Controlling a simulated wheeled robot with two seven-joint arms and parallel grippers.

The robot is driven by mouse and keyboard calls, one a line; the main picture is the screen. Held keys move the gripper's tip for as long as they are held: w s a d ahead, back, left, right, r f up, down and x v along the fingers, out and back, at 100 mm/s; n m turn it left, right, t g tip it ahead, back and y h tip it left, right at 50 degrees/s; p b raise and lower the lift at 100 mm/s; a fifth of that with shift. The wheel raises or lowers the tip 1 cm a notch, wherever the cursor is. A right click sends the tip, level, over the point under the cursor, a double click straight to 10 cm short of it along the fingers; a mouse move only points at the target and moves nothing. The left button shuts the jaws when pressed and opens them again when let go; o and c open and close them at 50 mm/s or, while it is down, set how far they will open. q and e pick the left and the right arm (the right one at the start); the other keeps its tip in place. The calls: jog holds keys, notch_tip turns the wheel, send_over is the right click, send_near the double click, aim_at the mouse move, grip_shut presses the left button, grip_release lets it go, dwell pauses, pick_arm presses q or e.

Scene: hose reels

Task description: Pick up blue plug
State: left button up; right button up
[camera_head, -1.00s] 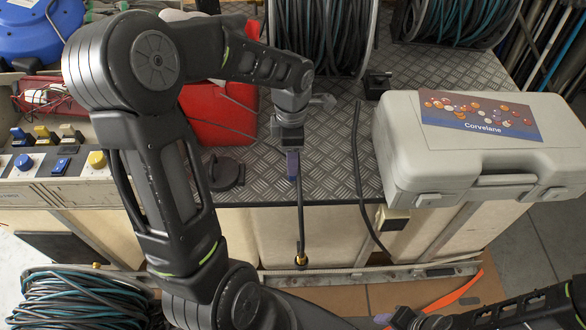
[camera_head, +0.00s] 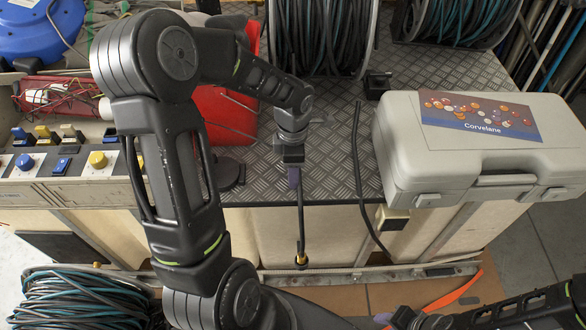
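A grey Corvelane case (camera_head: 470,150) stands to the right. A black cable (camera_head: 358,165) lies between it and my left gripper. Hose reels (camera_head: 320,35) stand behind. A red object (camera_head: 222,115) and a switch panel (camera_head: 60,165) are to the left.

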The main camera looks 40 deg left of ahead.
pick_arm(q)
jog(key=shift+c, duration=0.4)
grip_shut()
dwell(0.4)
